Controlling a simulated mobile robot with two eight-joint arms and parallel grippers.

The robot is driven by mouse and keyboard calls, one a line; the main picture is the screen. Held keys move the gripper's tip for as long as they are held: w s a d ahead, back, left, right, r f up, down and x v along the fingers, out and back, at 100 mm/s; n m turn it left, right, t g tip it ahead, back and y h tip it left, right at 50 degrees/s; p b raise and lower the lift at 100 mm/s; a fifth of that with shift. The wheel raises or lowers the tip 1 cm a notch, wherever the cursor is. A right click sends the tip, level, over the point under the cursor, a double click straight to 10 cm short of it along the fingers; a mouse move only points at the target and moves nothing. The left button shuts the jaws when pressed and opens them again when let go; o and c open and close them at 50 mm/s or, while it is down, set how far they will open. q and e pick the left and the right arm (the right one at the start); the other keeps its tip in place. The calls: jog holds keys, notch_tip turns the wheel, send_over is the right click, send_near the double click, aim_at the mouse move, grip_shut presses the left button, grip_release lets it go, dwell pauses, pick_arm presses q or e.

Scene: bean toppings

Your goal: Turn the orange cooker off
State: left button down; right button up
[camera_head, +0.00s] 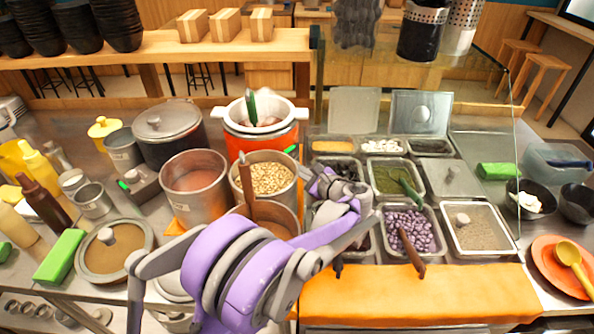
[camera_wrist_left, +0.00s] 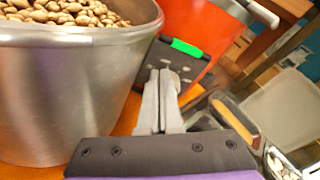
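The orange cooker (camera_head: 258,138) stands behind the pot of beans (camera_head: 266,180), with a white rim and a ladle in it. Its orange side also shows in the left wrist view (camera_wrist_left: 208,22). A dark control panel (camera_wrist_left: 178,70) with a lit green switch (camera_wrist_left: 187,48) is on its front. The green switch also shows in the head view (camera_head: 291,149). My left gripper (camera_wrist_left: 161,75) is shut and empty, with its fingertips in front of the panel just below the green switch. I cannot tell whether they touch it. My right gripper is in neither view.
The metal bean pot (camera_wrist_left: 70,95) stands close left of my left gripper. Topping trays (camera_head: 408,230) lie to the right. Another control box with a green switch (camera_head: 122,185) sits at the left. An orange cloth or board (camera_head: 420,295) covers the front edge.

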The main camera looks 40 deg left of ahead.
pick_arm(q)
jog(key=shift+s+f, duration=0.2)
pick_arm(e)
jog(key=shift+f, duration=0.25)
pick_arm(q)
jog(key=shift+s+r, duration=0.2)
jog(key=shift+r, duration=0.05)
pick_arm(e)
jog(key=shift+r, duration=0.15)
pick_arm(q)
jog(key=d, duration=0.6)
dwell(0.4)
jog(key=w+a+r, duration=0.1)
jog(key=a, duration=0.5)
jog(key=shift+w, duration=0.4)
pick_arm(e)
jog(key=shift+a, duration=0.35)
pick_arm(q)
jog(key=shift+w+f+b, duration=0.1)
jog(key=shift+f+b, duration=0.2)
jog(key=shift+b, duration=0.05)
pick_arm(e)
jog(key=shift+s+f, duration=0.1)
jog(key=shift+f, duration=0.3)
